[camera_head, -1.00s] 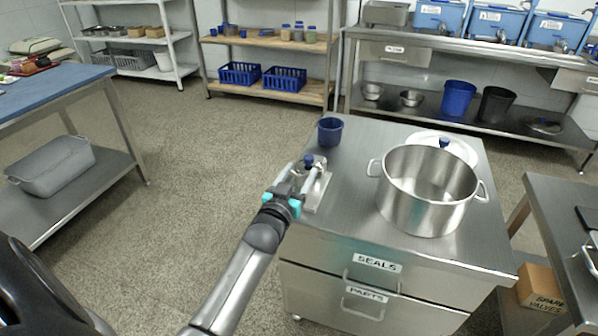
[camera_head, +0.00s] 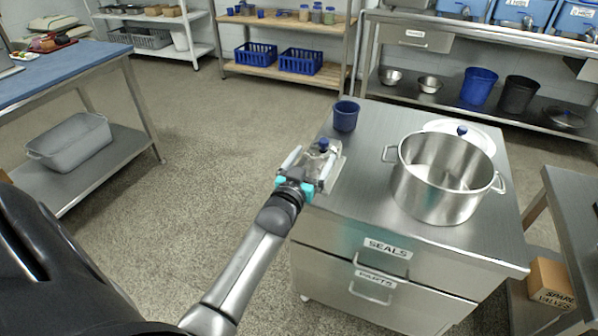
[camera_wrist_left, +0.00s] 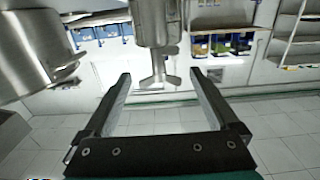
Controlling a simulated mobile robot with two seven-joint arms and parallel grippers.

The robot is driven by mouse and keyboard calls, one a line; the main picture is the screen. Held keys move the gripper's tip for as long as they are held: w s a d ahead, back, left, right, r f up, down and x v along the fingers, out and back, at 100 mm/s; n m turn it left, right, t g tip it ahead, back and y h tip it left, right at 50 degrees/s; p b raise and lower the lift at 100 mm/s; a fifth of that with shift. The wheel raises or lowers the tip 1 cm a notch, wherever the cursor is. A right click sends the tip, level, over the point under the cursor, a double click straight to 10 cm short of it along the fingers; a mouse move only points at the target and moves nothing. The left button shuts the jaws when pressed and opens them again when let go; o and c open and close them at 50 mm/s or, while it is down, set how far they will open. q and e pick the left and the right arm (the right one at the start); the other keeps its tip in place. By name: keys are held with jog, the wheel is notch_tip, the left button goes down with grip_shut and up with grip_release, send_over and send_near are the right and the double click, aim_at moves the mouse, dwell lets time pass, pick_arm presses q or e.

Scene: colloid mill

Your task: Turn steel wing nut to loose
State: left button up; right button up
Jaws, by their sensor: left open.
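The small steel mill (camera_head: 323,158) with a blue knob on top stands at the left edge of the steel cabinet. My left gripper (camera_head: 311,160) is at the mill, its two fingers spread on either side in the head view. In the left wrist view the gripper (camera_wrist_left: 160,75) is open and empty. A steel wing nut (camera_wrist_left: 158,79) shows between the fingertips, under a steel cylinder (camera_wrist_left: 155,22). No finger visibly touches it. The wing nut cannot be made out in the head view. My right gripper is not in view.
A blue cup (camera_head: 346,116) stands behind the mill. Cabinet drawers are labelled SEALS (camera_head: 387,248) and PARTS. Floor is clear left of the cabinet.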

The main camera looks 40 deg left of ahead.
pick_arm(q)
jog(key=p+v, duration=0.3)
jog(key=v, duration=1.1)
jog(key=shift+s+p, duration=0.3)
jog(key=shift+p, duration=0.1)
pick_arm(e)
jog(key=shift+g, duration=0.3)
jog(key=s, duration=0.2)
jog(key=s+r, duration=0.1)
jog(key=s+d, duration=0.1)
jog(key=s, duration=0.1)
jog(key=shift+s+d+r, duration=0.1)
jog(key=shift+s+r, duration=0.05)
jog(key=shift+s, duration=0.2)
pick_arm(q)
jog(key=shift+d, duration=0.15)
